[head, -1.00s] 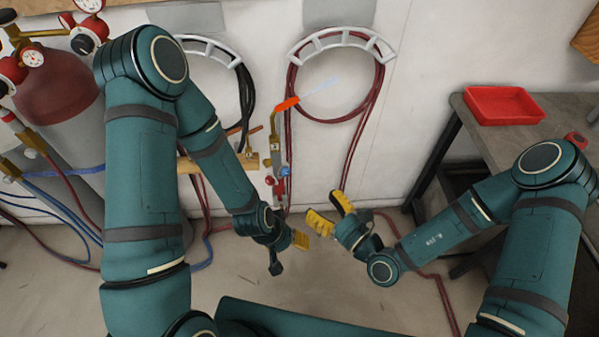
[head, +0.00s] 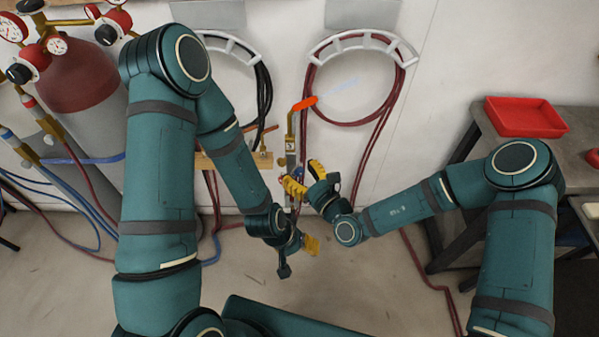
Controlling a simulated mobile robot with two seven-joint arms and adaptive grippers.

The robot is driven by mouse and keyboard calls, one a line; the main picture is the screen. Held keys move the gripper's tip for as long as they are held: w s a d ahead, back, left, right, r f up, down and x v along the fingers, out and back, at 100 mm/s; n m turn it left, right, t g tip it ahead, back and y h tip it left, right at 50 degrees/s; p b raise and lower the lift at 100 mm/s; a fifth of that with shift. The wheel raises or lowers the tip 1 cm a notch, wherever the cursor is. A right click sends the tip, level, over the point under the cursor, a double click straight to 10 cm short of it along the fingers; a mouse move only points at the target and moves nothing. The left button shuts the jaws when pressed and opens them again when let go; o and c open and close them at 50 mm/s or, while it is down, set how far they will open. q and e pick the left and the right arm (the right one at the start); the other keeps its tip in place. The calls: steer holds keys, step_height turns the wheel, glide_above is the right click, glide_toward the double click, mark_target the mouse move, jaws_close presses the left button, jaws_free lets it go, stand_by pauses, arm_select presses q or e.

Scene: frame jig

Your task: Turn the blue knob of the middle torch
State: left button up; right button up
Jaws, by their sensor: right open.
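My left gripper (head: 298,256) is lower, in front of the floor, with one yellow fingertip showing. Its opening is unclear.
A wooden rack (head: 226,160) is on the wall behind my left forearm. Coiled red hose (head: 309,90) and black hose (head: 264,95) hang on the wall. Gas cylinders with gauges (head: 75,75) stand left. A table with a red tray (head: 525,118) stands right. Hoses lie on the floor.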

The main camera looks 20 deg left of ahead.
steer(key=shift+w+a, duration=0.2)
jaws_close()
steer(key=shift+r+m+p, duration=0.15)
steer(key=shift+m+p, duration=0.25)
steer(key=shift+p, duration=0.35)
steer(key=m+p, duration=0.4)
steer(key=p, duration=0.1)
steer(key=shift+s+r+g+p, duration=0.1)
steer(key=shift+g+p, duration=0.2)
steer(key=shift+p, duration=0.05)
steer(key=shift+f+m+p, duration=0.2)
steer(key=shift+m+p, duration=1.1)
steer(key=shift+m, duration=0.3)
steer(key=shift+g+h, duration=0.3)
